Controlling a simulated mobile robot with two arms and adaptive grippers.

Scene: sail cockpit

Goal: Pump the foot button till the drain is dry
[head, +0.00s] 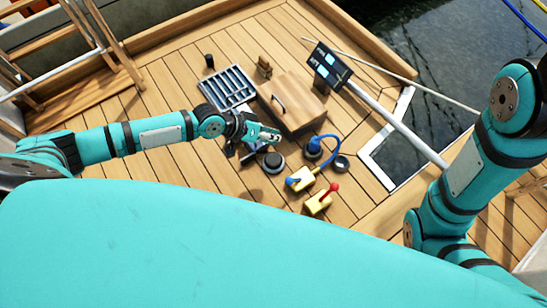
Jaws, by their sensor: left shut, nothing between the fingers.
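A round black button-like disc (273,162), likely the foot button, sits on the wooden deck near the middle. My left gripper (270,136) is shut and empty. It appears just beyond the disc in the picture; a small gap shows between them, and its height above the deck is hard to tell. A slatted grey grating (229,87) lies in the deck farther back, and a small dark round fitting (341,162) sits to the right. I cannot tell which is the drain or whether water stands in it. My right gripper is out of view; only its arm shows at the right.
A wooden box with a handle (292,104) stands behind my left gripper. Yellow blocks with a blue lever (300,179) and a red lever (318,202) stand nearer, with a blue hose (325,138). A display panel (330,66) on a pole and open water (420,70) lie right.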

